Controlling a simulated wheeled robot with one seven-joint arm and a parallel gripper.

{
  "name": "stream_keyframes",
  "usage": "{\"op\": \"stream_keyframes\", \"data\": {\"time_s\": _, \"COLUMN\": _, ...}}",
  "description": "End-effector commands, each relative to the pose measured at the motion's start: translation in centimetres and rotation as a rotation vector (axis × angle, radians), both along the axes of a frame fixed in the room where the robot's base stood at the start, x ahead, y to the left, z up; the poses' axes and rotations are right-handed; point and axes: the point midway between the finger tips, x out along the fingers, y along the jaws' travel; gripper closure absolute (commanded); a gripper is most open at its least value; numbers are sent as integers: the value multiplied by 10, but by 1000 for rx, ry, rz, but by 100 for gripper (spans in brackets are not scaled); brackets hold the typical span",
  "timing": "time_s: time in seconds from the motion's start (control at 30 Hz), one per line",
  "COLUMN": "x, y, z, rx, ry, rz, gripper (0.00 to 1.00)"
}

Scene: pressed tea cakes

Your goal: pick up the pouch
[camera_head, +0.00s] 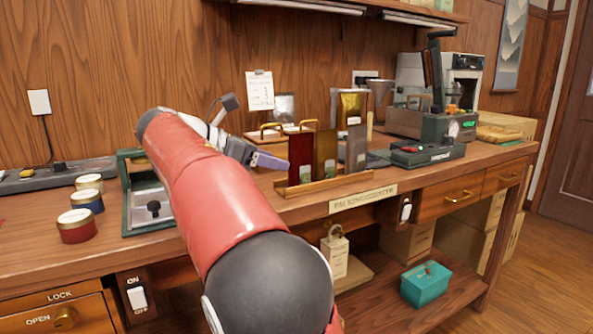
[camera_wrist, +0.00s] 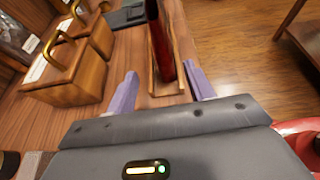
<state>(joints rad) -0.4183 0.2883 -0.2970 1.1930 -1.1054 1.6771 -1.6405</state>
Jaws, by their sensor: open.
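A dark red pouch (camera_head: 301,155) stands upright in a low wooden rack (camera_head: 325,185), beside a brown pouch (camera_head: 326,156) and a grey pouch (camera_head: 356,147). My gripper (camera_head: 287,163) is level with the red pouch at its left side. In the wrist view, a red pouch (camera_wrist: 160,42) shows nearly edge-on in the rack (camera_wrist: 168,88). My open gripper (camera_wrist: 161,70) has one purple finger on each side of it, with a gap on both sides. The other pouches are not clearly visible there.
Wooden blocks with brass handles (camera_wrist: 70,72) stand left of my gripper in the wrist view. A gold pouch (camera_head: 351,108) stands behind the rack. A green-framed tray (camera_head: 148,205) and several round tins (camera_head: 76,226) are at the left. A sealing machine (camera_head: 440,125) is at the right.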

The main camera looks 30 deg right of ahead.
Motion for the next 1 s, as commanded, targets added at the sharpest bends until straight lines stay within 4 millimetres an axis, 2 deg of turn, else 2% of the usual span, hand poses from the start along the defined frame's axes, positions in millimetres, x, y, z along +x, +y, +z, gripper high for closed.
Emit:
{"op": "stream_keyframes", "data": {"time_s": 0.43, "x": -1, "y": -57, "z": -23, "rx": 4, "ry": -1, "rz": -3, "gripper": 47}}
{"op": "stream_keyframes", "data": {"time_s": 0.57, "x": 0, "y": -65, "z": -26, "rx": 4, "ry": -2, "rz": -1, "gripper": 47}}
{"op": "stream_keyframes", "data": {"time_s": 0.77, "x": 0, "y": -65, "z": -26, "rx": 4, "ry": -3, "rz": 0, "gripper": 47}}
{"op": "stream_keyframes", "data": {"time_s": 1.0, "x": 0, "y": -65, "z": -26, "rx": 4, "ry": -3, "rz": 0, "gripper": 76}}
